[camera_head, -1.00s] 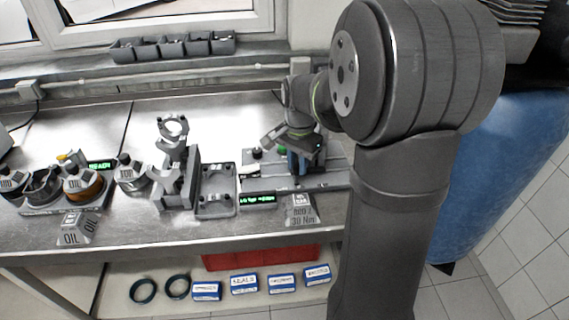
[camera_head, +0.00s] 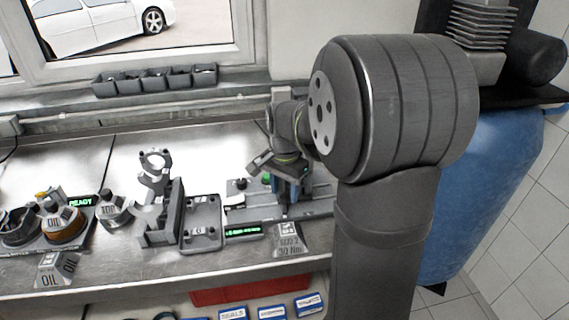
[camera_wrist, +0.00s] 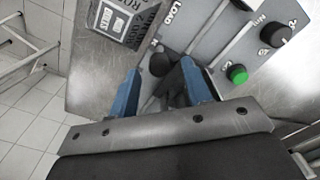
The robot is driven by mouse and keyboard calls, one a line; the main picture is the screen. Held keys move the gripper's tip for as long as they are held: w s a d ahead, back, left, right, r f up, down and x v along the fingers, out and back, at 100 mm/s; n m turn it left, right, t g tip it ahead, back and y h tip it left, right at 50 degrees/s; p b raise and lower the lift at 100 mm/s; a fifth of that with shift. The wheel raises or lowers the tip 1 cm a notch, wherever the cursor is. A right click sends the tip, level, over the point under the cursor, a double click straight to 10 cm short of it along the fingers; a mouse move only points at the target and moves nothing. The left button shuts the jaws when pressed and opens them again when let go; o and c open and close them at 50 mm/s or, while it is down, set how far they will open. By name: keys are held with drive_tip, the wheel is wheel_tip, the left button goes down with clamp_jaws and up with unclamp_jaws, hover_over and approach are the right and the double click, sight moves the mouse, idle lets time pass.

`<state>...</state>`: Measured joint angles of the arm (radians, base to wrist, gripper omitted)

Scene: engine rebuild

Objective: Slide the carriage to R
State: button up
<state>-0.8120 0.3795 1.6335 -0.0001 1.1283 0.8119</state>
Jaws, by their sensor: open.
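The slide station (camera_head: 318,207) stands on the right part of the bench, a flat grey plate largely behind my arm. In the wrist view its grey panel (camera_wrist: 215,30) carries printed lettering, including "LOAD". A round black knob (camera_wrist: 160,64) and a dark block (camera_wrist: 180,88), seemingly the carriage, show between and just past my fingers; I cannot tell whether they touch. My gripper (camera_wrist: 163,88) is open, its two blue fingers on either side of this dark part. In the head view my gripper (camera_head: 287,190) is low over the station. The R mark cannot be clearly read.
A green button (camera_wrist: 237,74) and another black knob (camera_wrist: 275,35) sit on the panel right of my fingers in the wrist view. A sign block (camera_head: 290,240) stands at the station's front. A grey tray (camera_head: 202,222) and a rod stand (camera_head: 165,215) are to the left.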

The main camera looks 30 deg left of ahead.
wheel_tip(320, 180, up, 16)
drive_tip(key=shift+r, duration=0.2)
drive_tip(key=shift+f, duration=0.15)
idle(0.5)
wheel_tip(320, 180, down, 17)
drive_tip(key=shift+f, duration=0.2)
drive_tip(key=shift+s, duration=0.1)
drive_tip(key=shift+r, duration=0.2)
idle(0.3)
